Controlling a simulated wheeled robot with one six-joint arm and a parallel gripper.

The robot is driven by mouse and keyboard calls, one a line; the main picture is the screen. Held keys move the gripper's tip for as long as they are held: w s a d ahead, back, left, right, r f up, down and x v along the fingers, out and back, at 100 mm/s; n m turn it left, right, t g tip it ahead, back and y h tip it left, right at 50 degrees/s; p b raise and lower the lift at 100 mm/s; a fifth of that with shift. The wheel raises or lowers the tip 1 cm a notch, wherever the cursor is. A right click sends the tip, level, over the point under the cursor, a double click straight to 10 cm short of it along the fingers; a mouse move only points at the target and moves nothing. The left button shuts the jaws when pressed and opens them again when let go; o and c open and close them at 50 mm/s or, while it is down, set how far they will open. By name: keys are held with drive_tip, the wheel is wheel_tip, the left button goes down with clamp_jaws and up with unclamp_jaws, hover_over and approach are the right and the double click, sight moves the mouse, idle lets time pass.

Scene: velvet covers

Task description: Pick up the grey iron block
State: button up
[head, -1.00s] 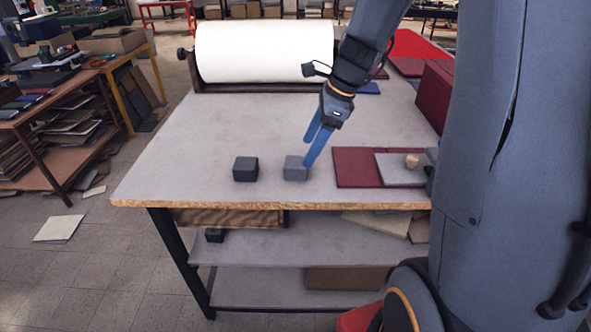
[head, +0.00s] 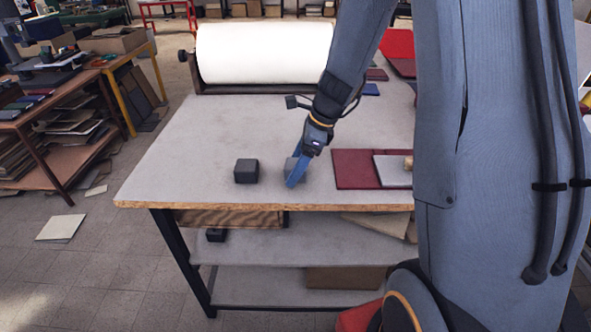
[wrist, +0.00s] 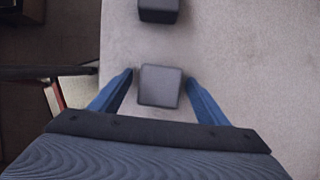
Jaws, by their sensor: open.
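Two similar blocks sit on the table's grey top. The grey iron block (head: 293,167) is the lighter one on the right in the head view, partly hidden behind my gripper (head: 293,180). In the wrist view the block (wrist: 160,86) lies between the tips of my gripper (wrist: 160,82), with a gap on each side. The blue fingers are open, point down and hold nothing. The darker block (head: 246,171) stands a short way to the left; in the wrist view it shows at the top edge (wrist: 158,10).
Dark red covers (head: 356,168) and a grey board (head: 392,171) lie to the right of the block. A white roll (head: 262,53) stands at the table's back. The table's front wooden edge (head: 220,204) is near. The left tabletop is clear.

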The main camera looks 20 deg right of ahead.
drive_tip(key=shift+w, duration=0.1)
clamp_jaws()
